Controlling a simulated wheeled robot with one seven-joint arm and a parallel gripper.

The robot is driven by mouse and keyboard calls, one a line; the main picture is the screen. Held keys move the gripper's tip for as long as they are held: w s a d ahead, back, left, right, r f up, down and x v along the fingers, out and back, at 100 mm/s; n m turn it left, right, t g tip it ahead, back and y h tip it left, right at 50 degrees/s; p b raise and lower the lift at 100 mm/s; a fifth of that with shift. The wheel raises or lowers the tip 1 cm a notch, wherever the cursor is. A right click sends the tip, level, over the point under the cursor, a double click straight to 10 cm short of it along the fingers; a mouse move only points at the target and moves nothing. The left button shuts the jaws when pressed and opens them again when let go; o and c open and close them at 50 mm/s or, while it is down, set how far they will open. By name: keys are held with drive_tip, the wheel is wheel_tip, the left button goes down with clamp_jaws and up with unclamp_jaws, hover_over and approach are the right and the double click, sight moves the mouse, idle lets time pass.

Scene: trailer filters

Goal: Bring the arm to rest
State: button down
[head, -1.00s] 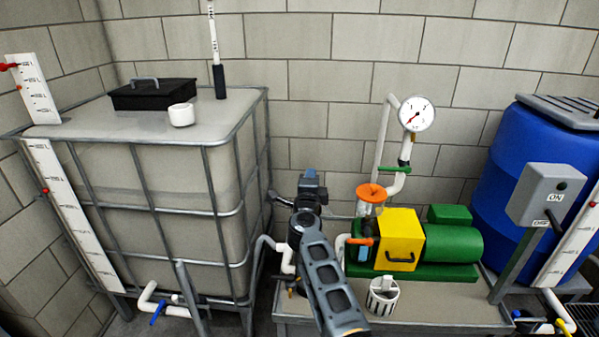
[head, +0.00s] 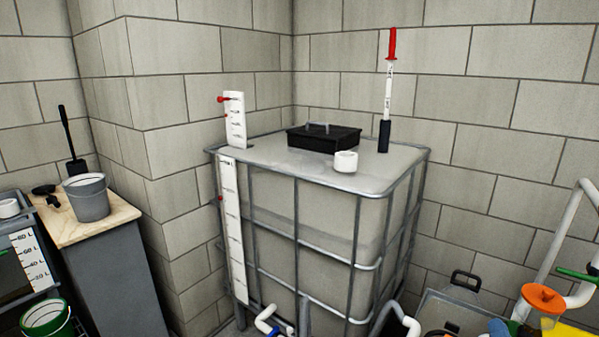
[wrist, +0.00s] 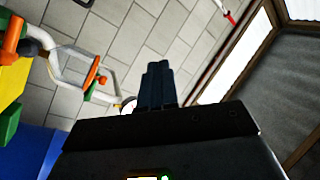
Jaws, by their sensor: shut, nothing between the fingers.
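My gripper (wrist: 158,85) shows in the wrist view as dark blue-grey fingers pressed together beyond the black wrist housing (wrist: 165,128). It is shut and empty. It points towards the block wall and touches nothing that I can see. I cannot make out the gripper in the head view.
A bench with a grey bucket (head: 88,198) is at left.

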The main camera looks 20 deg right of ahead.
drive_tip(key=s+a+r+n+g+y, duration=0.1)
drive_tip(key=s+a+n+y, duration=0.4)
drive_tip(key=s+a, duration=0.7)
drive_tip(key=s+a+r+n+g+y, duration=0.1)
drive_tip(key=s+a+r+n+y, duration=0.3)
drive_tip(key=s+a+n, duration=0.5)
drive_tip(key=s+a+y, duration=0.1)
drive_tip(key=s+a, duration=0.3)
drive_tip(key=s, duration=0.5)
drive_tip(key=shift+g+b, duration=0.3)
drive_tip(key=shift+b, duration=0.1)
